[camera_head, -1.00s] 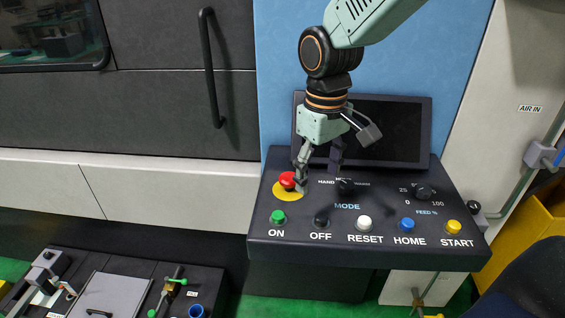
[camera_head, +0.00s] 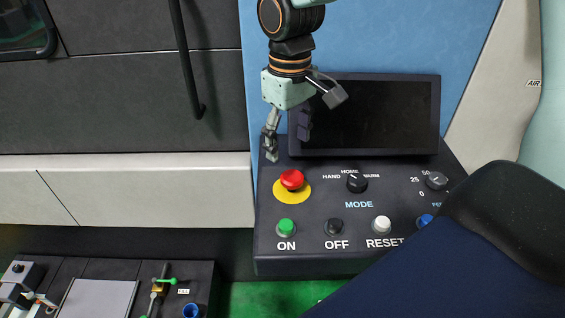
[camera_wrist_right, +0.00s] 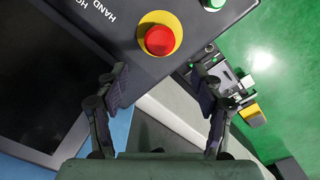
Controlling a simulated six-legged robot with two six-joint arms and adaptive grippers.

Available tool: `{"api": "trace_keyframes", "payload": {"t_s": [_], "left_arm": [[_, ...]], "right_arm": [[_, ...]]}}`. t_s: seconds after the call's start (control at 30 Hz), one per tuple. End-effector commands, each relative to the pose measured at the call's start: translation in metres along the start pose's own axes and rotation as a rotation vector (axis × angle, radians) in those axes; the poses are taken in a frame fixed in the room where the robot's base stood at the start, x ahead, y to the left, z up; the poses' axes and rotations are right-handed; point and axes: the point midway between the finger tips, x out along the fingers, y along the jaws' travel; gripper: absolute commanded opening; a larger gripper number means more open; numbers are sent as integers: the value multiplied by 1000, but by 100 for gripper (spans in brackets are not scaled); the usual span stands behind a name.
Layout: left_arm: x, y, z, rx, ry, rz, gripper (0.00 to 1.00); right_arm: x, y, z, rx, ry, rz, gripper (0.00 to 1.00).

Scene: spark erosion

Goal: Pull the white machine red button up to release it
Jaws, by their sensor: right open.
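The red button (camera_head: 291,180) sits on a yellow disc at the left of the dark control panel (camera_head: 400,195). It stands above the green ON button. My right gripper (camera_head: 286,146) is open and empty, above and behind the red button in the head view, apart from it. In the right wrist view the red button (camera_wrist_right: 159,40) and its yellow ring lie ahead of the open fingers (camera_wrist_right: 160,90), near the top middle. Nothing is between the fingers' tips and the button. My left gripper is not in view.
A dark screen (camera_head: 370,115) stands at the back of the panel. The MODE knob (camera_head: 357,183) and the OFF button (camera_head: 335,227) are to the right of the red button. A black door handle (camera_head: 187,60) is at left. A dark blue and black shape (camera_head: 480,250) covers the panel's lower right.

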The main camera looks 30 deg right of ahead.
Motion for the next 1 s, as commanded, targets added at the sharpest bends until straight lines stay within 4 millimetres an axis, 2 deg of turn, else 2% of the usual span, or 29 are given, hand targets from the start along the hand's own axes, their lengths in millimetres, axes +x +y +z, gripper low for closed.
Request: {"api": "trace_keyframes", "payload": {"t_s": [0.5, 0.63, 0.9, 1.0], "left_arm": [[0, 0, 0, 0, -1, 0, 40], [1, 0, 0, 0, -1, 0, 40], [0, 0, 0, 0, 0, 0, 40], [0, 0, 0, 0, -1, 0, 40]], "right_arm": [[68, -3, 4, 0, -1, -1, 67], [75, -3, 3, 0, 0, -1, 67], [76, -3, 0, 0, 1, -1, 67], [76, -2, 0, 0, 0, -1, 59]]}}
